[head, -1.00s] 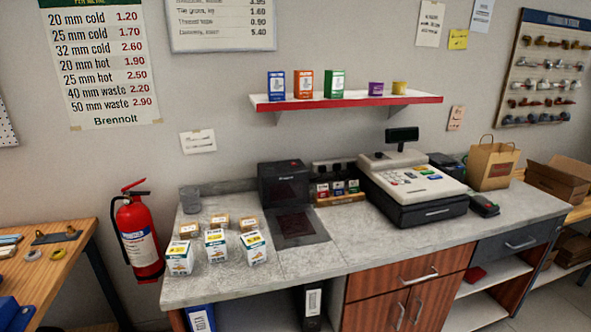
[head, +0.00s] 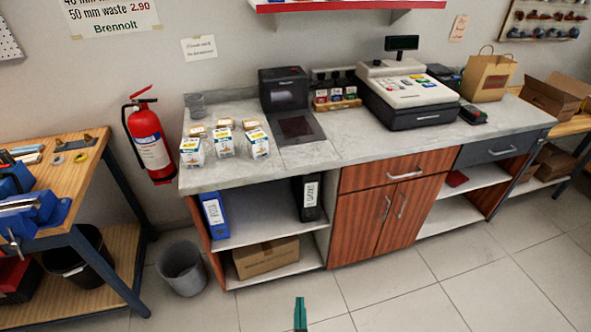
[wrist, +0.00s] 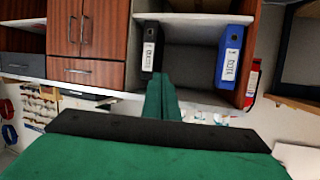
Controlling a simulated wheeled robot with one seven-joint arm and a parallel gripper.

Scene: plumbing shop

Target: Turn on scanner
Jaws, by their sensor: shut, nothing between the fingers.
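The scanner (head: 284,89) is a black upright box on the counter, with a dark flat glass plate (head: 297,129) set in the counter in front of it. I cannot make out a switch or any lit light on it. My gripper (head: 300,303) shows as a green tip at the bottom edge of the head view, low in front of the counter and well apart from the scanner. In the wrist view my gripper (wrist: 162,85) has its green fingers together, with nothing between them. The scanner is not clearly visible in the wrist view.
Several small boxes (head: 224,142) stand left of the scanner on the counter (head: 350,146). A cash register (head: 408,93) stands to the right. A fire extinguisher (head: 149,138), a grey bin (head: 182,269) and a workbench (head: 66,196) are at left. The tiled floor (head: 400,297) in front is clear.

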